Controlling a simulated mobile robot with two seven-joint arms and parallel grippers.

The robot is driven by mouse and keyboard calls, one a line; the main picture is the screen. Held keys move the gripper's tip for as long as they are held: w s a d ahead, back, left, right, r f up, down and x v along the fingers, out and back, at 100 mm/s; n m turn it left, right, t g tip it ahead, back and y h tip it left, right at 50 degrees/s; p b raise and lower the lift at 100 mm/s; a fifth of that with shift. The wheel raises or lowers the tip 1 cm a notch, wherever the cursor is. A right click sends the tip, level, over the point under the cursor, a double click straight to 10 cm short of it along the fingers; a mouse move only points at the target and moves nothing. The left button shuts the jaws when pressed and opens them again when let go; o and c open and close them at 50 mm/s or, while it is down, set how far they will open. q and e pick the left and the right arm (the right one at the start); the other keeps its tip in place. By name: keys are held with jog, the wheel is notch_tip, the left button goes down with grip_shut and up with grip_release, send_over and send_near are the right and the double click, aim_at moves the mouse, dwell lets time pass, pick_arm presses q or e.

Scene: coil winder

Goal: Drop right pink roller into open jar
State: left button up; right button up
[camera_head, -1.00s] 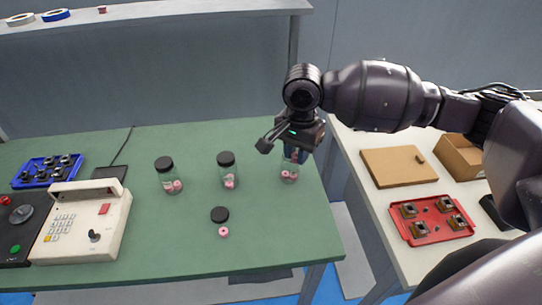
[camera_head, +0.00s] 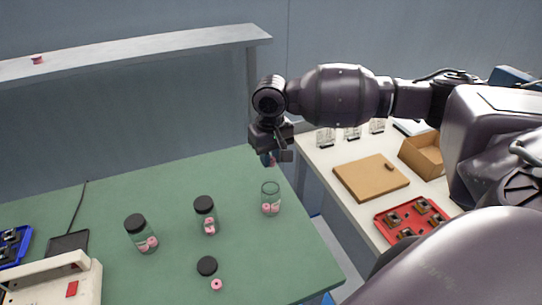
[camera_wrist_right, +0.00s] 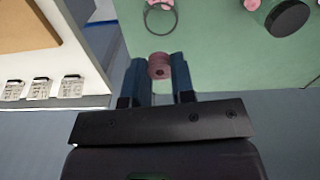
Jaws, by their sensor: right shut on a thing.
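The open jar (camera_head: 271,197), clear glass with pink rollers in its bottom, stands upright near the right end of the green table. In the right wrist view its rim (camera_wrist_right: 160,18) shows beyond my fingertips. My right gripper (camera_head: 271,158) is above and behind the jar in the head view, apart from it. The right wrist view shows its blue fingers shut on a pink roller (camera_wrist_right: 160,66). Another pink roller (camera_head: 216,284) lies on the table beside a loose black lid (camera_head: 207,266). My left gripper is not in view.
Two black-lidded jars (camera_head: 141,233) (camera_head: 206,215) with pink rollers stand left of the open jar. A white keypad device (camera_head: 50,278) is at lower left. The right side table holds a brown board (camera_head: 371,178), a red tray (camera_head: 411,221) and a cardboard box (camera_head: 422,155).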

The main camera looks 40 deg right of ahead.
notch_tip(320, 180, down, 5)
jog(key=b, duration=0.4)
jog(key=shift+b, duration=0.4)
jog(key=shift+f, duration=0.1)
dwell(0.3)
jog(key=shift+f, duration=1.25)
jog(key=o, duration=1)
jog(key=shift+c, duration=0.2)
